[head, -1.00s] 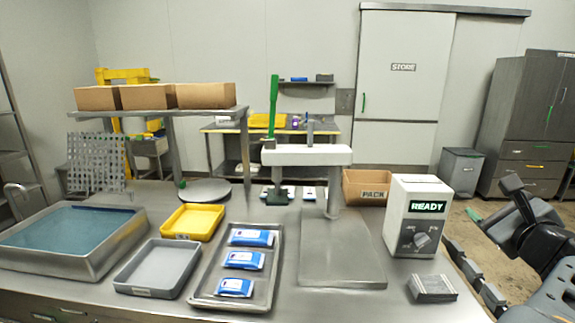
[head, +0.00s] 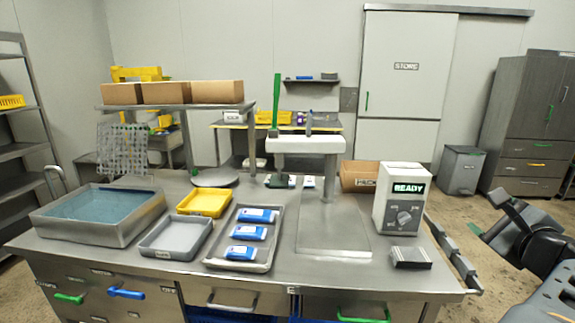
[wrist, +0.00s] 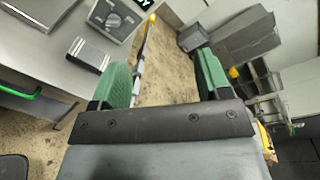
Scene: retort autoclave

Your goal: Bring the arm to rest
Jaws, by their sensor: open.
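My gripper shows in the wrist view (wrist: 165,80), with two green finger pads spread wide apart and only floor between them. It is open and empty. In the head view, part of my dark arm (head: 525,235) is at the right edge, beside the steel table (head: 270,278) and clear of it. The gripper's fingertips are hard to make out in the head view.
A white READY box (head: 402,200) and a small grey ribbed block (head: 410,258) stand at the table's right end. A tray (head: 270,228) holds blue-and-white pouches. A yellow tray (head: 205,203), grey tray (head: 175,240) and water basin (head: 65,232) are left.

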